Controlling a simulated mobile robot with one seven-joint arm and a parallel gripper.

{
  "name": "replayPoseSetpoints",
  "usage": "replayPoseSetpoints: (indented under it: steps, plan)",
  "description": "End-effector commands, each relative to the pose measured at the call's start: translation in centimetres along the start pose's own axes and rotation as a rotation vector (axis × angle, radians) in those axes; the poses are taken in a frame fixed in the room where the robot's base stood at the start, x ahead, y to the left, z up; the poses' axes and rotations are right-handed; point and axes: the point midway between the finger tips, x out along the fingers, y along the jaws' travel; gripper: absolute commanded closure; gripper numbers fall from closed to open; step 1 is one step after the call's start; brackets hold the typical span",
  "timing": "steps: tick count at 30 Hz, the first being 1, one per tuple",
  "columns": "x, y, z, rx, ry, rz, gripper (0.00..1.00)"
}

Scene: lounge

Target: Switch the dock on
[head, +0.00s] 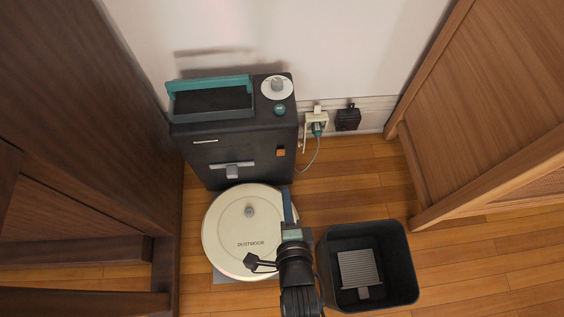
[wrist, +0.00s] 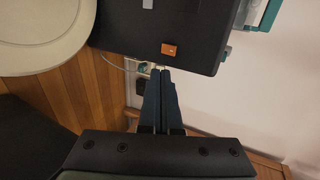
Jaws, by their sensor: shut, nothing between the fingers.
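The dock (head: 235,160) is a dark box against the wall, with a teal handle, a white dial (head: 277,87) and a teal button (head: 280,109) on top. An orange switch (head: 280,152) sits on its front face at the right. It also shows in the wrist view (wrist: 168,49), on the dark dock front (wrist: 130,30). My gripper (head: 287,190) is shut and empty. It is in front of the dock, below the switch in the head view. In the wrist view its fingertips (wrist: 160,70) appear just under the switch; I cannot tell the remaining gap.
A round cream robot vacuum (head: 240,225) lies on the floor before the dock. A dark open bin (head: 402,255) with a ridged grey piece inside stands at right. A teal plug (head: 317,129) with a cord is at the wall outlet. Wooden cabinets flank both sides.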

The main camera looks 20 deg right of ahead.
Motion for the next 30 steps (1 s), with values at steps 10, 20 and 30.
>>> replayPoseSetpoints:
  steps: [10, 20, 30]
  plan:
    - [7.7, 0.5, 0.1, -0.001, -0.002, -0.003, 1.00]
    - [10.8, -1.8, 0.1, -0.001, -0.001, -0.001, 1.00]
    - [10.9, -2.1, 0.0, -0.001, 0.000, 0.000, 1.00]
